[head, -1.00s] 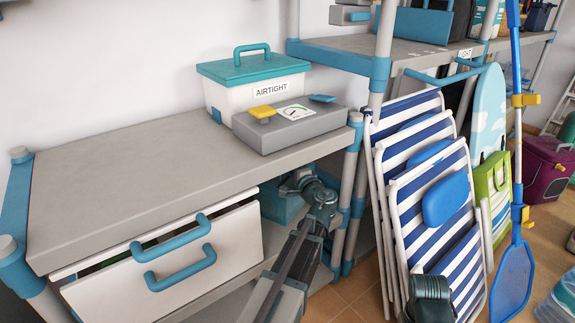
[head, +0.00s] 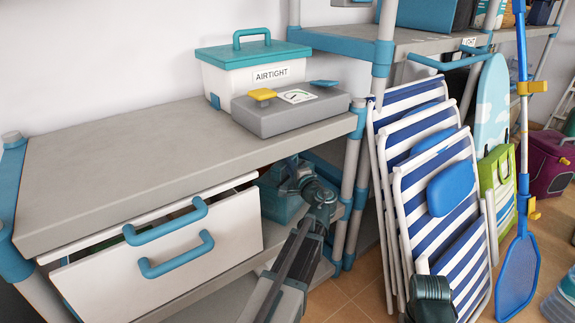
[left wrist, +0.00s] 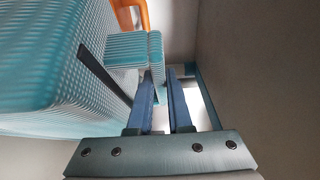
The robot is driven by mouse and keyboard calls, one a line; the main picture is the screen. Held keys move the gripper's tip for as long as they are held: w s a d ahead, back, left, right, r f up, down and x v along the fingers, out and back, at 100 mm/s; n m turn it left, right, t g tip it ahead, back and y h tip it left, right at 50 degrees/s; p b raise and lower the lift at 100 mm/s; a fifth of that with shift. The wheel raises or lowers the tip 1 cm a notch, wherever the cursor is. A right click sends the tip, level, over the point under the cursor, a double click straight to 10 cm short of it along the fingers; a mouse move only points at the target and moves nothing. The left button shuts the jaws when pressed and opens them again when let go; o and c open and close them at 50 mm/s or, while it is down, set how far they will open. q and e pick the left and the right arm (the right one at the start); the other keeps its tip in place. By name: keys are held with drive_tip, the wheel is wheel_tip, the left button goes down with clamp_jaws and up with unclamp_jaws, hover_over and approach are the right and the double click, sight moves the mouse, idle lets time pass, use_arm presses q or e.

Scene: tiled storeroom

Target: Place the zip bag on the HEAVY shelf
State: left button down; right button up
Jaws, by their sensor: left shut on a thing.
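My left gripper (head: 295,172) reaches under the grey worktop at its right end. Its blue fingers (left wrist: 165,88) show in the left wrist view, shut on a narrow teal piece (left wrist: 157,58) between the tips. A large teal striped body with a dark strip (left wrist: 60,65) is close on the left of that view; I cannot tell whether it is the zip bag. In the head view a teal thing (head: 280,203) sits behind the gripper, partly hidden by the arm.
The AIRTIGHT box (head: 252,75) and a grey scale (head: 290,112) stand on the worktop (head: 120,160), whose left part is bare. A white drawer (head: 170,265) is below. Striped folding chairs (head: 440,190) lean right of my arm. An orange thing (left wrist: 130,15) shows in the wrist view.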

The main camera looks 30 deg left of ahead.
use_arm(q)
drive_tip(key=c, duration=0.8)
unclamp_jaws()
drive_tip(key=shift+c, duration=0.2)
drive_tip(key=shift+r, duration=0.1)
drive_tip(key=shift+s+d, duration=0.2)
drive_tip(key=shift+d, duration=0.05)
drive_tip(key=v, duration=1.1)
drive_tip(key=shift+d, duration=0.2)
drive_tip(key=shift+s, duration=0.15)
